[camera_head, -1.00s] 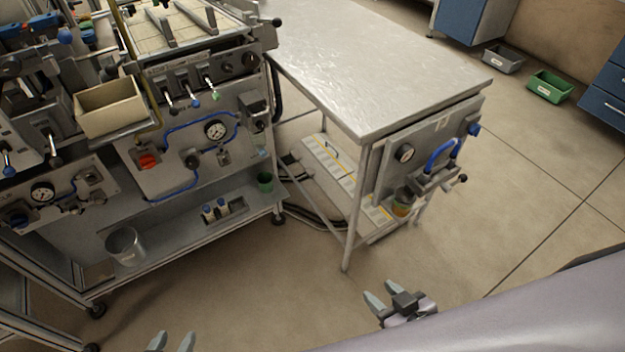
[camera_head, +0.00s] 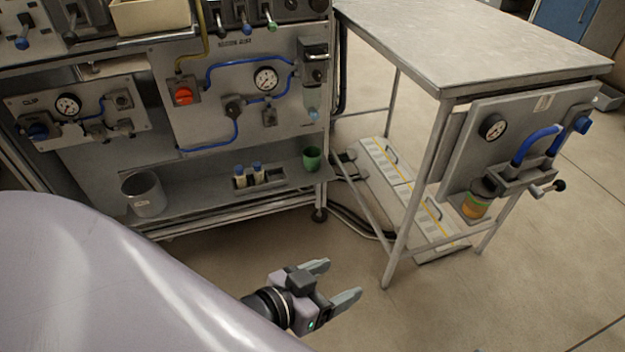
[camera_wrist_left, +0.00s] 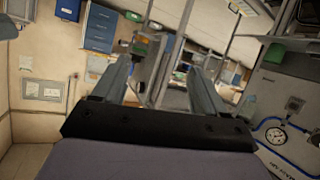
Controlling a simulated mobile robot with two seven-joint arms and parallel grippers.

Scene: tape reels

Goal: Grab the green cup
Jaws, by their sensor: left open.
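A small green cup (camera_head: 312,158) stands upright at the right end of the grey lower shelf of the equipment cart. My left gripper (camera_head: 340,283) is open and empty in front of and below the shelf, over the floor, apart from the cup. Its two fingers also show in the left wrist view (camera_wrist_left: 160,85), with nothing between them. I cannot make out the cup for certain in the left wrist view. My right gripper is not in view.
A grey metal pot (camera_head: 144,194) and a small holder with blue-capped bottles (camera_head: 250,177) share the cart's shelf (camera_head: 205,187). Open floor lies in front.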

